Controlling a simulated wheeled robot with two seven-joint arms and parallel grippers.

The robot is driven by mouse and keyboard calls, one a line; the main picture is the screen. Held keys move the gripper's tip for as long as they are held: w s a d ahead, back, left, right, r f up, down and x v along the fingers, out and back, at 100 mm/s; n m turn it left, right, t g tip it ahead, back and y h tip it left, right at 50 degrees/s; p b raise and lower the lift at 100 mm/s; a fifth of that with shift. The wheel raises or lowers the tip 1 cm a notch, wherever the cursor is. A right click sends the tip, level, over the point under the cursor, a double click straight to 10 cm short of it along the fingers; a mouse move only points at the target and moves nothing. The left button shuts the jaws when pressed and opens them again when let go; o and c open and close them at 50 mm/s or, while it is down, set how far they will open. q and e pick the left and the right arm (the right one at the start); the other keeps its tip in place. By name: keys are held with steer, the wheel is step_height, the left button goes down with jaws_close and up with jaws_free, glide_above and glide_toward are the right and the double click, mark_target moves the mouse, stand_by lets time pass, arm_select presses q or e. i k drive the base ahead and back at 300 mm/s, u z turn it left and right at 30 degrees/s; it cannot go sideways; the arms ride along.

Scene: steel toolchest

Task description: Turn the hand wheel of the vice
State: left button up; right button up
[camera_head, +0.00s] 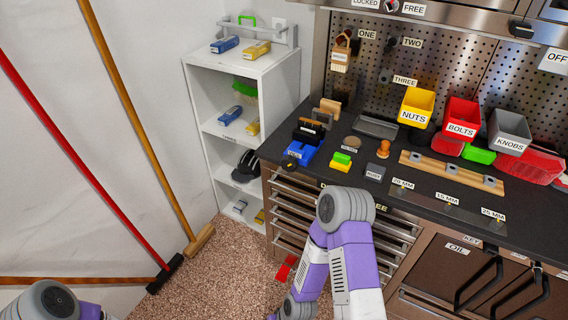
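A blue vice (301,151) sits at the left end of the dark workbench, with a small pale label on its side. A small dark round part (290,163) shows at its front left edge. It may be the hand wheel, but it is too small to tell. Black pieces stand just behind the blue body. My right arm rises at the bottom centre, in front of the drawers, and its gripper is not in view. Only a piece of my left arm shows in the bottom left corner. Its gripper is not in view either.
The workbench (452,190) carries yellow (417,105), red (461,118) and grey (508,130) bins and a wooden rack (453,172). A white shelf (240,70) stands left of it. A broom (150,150) and a red-handled tool (85,170) lean on the wall. Carpet is open between.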

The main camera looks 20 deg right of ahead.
mark_target(289, 162)
steer(key=k, duration=1.15)
steer(key=z, duration=0.85)
steer(key=i, duration=0.95)
steer(key=u, duration=0.5)
steer(key=i, duration=0.85)
steer(key=u, duration=0.85)
